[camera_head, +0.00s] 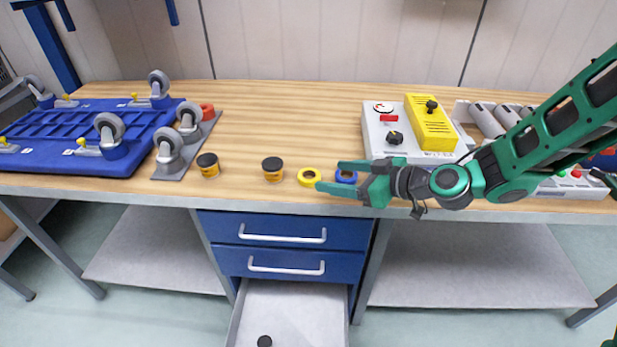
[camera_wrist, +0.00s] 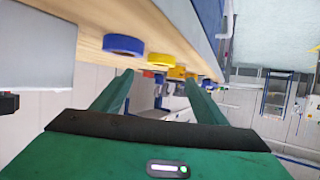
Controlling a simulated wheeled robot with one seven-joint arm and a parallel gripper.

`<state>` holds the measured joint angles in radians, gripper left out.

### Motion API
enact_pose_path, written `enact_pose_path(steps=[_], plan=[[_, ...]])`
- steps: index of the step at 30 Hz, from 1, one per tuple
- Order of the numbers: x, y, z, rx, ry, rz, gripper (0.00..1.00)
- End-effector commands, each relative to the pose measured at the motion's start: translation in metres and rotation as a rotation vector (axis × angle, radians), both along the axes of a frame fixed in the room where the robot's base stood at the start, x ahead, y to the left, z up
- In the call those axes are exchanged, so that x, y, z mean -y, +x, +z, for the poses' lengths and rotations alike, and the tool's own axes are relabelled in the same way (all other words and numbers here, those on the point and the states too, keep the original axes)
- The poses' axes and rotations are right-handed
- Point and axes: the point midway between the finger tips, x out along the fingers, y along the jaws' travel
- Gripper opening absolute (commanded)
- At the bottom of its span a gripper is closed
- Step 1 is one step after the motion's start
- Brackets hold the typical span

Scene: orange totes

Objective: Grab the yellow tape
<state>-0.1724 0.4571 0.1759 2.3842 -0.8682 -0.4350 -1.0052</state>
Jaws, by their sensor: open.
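The yellow tape (camera_head: 302,179) is a small ring lying flat near the front edge of the wooden workbench. It also shows in the wrist view (camera_wrist: 160,60), just past the blue tape (camera_wrist: 123,44). My gripper (camera_head: 329,176) is open and empty, with green fingers pointing left in the head view. Its fingertips appear just right of the yellow tape, apart from it. The blue tape (camera_head: 346,180) shows between the fingers in the head view, partly hidden. In the wrist view the open fingers (camera_wrist: 158,84) lie below both tapes.
A blue caster-wheel platform (camera_head: 75,140) fills the left. A white box with a yellow control panel (camera_head: 430,122) stands behind the gripper. A drawer (camera_head: 290,310) below is open. The bench behind the tape is clear.

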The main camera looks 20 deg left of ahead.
Motion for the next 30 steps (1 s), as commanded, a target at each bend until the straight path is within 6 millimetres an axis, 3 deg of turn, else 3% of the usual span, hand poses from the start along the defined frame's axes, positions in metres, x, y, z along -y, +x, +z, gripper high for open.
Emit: enact_pose_path(steps=[3,11,21,29,30], plan=[[-0.013,0.004,-0.006,-0.001,0.000,0.002,0.66],[-0.024,0.008,-0.013,-0.002,-0.002,0.000,0.66],[-0.059,0.019,-0.034,0.000,-0.002,0.001,0.66],[-0.062,0.021,-0.035,-0.001,-0.002,-0.001,0.66],[-0.062,0.021,-0.035,-0.001,-0.002,-0.001,0.57]])
